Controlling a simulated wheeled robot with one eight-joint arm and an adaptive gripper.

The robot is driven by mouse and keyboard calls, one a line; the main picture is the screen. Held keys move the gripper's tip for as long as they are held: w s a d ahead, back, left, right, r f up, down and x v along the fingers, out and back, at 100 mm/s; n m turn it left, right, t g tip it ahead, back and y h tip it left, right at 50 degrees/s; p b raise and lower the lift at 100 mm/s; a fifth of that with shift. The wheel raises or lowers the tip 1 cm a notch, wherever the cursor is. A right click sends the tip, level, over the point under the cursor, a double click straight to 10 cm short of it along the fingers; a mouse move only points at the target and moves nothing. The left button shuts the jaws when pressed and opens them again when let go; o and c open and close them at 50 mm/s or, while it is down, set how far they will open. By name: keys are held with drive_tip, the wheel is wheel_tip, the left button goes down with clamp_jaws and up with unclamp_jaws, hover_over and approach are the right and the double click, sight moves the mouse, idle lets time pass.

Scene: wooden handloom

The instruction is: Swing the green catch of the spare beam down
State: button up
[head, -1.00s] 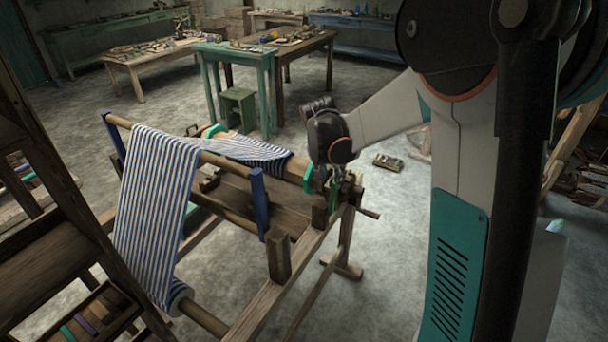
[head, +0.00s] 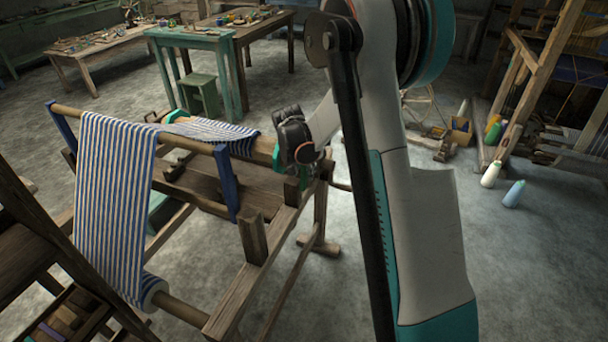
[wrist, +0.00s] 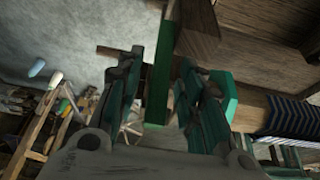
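The green catch (wrist: 158,85) shows in the wrist view as a straight green bar against a wooden post. It stands between the two dark, green-sided fingers of my gripper (wrist: 162,92). The fingers are apart, with a gap visible on each side of the bar. In the head view my gripper (head: 304,172) is at the near right end of the spare beam (head: 263,148), beside its green end piece (head: 277,157). The wrist housing hides most of the fingers there, and I cannot separate catch from fingers.
The wooden loom frame (head: 262,262) has an upright post (head: 252,236) and blue arms (head: 224,183). Striped cloth (head: 112,190) hangs over it. Tables stand at the back. Bobbins (head: 490,174) stand on the floor at right. The floor right of the frame is open.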

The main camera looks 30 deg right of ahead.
drive_tip(key=shift+w+d+f, duration=0.15)
drive_tip(key=shift+d+f, duration=0.05)
drive_tip(key=shift+f, duration=0.45)
clamp_jaws()
